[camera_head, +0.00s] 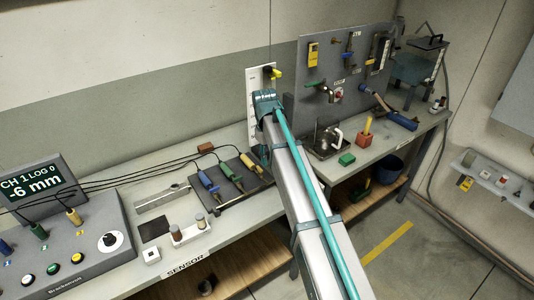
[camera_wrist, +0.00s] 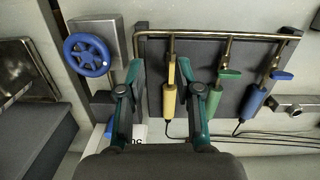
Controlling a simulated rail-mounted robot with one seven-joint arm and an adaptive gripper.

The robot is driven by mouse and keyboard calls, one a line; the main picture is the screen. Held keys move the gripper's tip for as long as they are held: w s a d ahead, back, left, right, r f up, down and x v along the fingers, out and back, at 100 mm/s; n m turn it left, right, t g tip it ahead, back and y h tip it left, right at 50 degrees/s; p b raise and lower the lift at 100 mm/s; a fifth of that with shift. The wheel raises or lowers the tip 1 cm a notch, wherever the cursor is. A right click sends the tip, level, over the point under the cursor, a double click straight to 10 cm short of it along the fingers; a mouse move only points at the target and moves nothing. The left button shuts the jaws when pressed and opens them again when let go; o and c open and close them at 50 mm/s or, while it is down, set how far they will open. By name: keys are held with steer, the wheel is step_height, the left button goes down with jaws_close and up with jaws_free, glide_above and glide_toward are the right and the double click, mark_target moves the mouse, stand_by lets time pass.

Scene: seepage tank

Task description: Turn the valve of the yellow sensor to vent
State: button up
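The yellow sensor (camera_wrist: 170,100) hangs from a brass pipe, between the fingers of my gripper (camera_wrist: 178,62) in the wrist view. Its yellow valve handle (camera_wrist: 185,69) shows just above it, slanting and close to my right finger. My gripper is open and holds nothing; I cannot tell whether a finger touches the handle. In the head view the yellow sensor (camera_head: 250,163) lies at the right end of the dark board, beside my arm. My gripper is mostly hidden there by my arm.
The green sensor (camera_wrist: 212,103) and blue sensor (camera_wrist: 254,101) hang right of the yellow one, with green (camera_wrist: 230,74) and blue (camera_wrist: 281,75) handles. A blue handwheel (camera_wrist: 88,54) stands left. Cables run to a console (camera_head: 75,245); its display (camera_head: 38,185) reads "CH 1 LOG 0, -6 mm".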

mark_target(260, 170)
steer(key=w+a+r, duration=0.3)
steer(key=a+r, duration=0.1)
steer(key=shift+t+y, duration=0.3)
steer(key=shift+y, duration=0.1)
steer(key=f+p, duration=0.1)
steer(key=f, duration=0.4)
steer(key=f+p, duration=0.2)
steer(key=f, duration=0.3)
steer(key=shift+s+d+f+p, duration=0.15)
steer(key=shift+s+f+p, duration=0.05)
steer(key=shift+f+p, duration=0.15)
jaws_close()
